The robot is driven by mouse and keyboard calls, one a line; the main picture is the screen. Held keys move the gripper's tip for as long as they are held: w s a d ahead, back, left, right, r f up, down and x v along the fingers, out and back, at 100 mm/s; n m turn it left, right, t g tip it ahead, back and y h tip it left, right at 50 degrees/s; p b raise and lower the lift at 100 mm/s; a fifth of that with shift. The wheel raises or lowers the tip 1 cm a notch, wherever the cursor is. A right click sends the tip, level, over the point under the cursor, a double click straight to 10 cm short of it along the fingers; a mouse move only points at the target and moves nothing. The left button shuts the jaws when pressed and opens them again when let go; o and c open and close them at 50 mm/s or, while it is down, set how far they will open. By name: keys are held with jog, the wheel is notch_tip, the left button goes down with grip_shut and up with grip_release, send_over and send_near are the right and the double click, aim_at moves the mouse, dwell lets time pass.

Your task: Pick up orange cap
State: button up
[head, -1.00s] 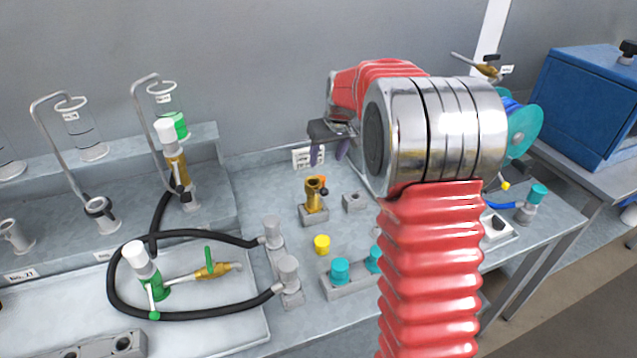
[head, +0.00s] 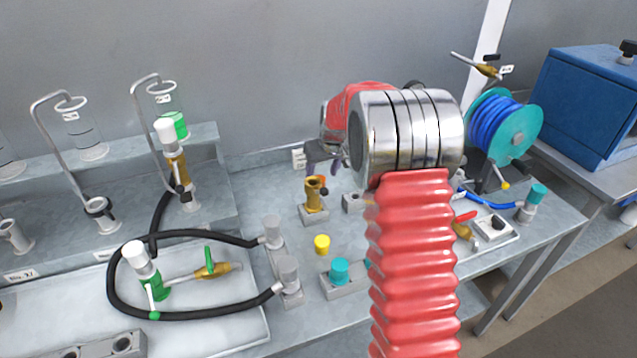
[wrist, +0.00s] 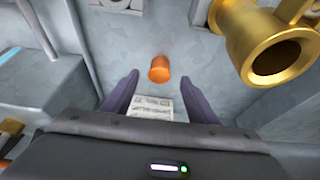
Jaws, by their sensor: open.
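The orange cap (wrist: 159,69) stands on the grey bench in the wrist view, in the gap between my fingertips and a little beyond them. In the head view only a bit of orange (head: 322,181) shows behind the brass fitting. My gripper (wrist: 160,79) is open and empty, with a dark finger on each side of the cap in the picture. In the head view my gripper (head: 322,167) hangs above and behind the brass fitting; how high it is above the cap is hard to tell.
The brass fitting (head: 313,195) stands on a grey base close to the cap, and its open end (wrist: 275,60) looms right of my right finger. A small grey block (head: 353,203), a yellow cap (head: 322,244) and a teal cap (head: 340,271) are nearby. The wall is behind.

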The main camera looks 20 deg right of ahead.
jog(key=shift+w+x, duration=0.1)
jog(key=shift+x, duration=1.2)
jog(key=shift+w+x, duration=0.15)
jog(key=shift+x, duration=1.15)
jog(key=shift+r, duration=0.1)
jog(key=shift+c, duration=0.4)
jog(key=c, duration=1)
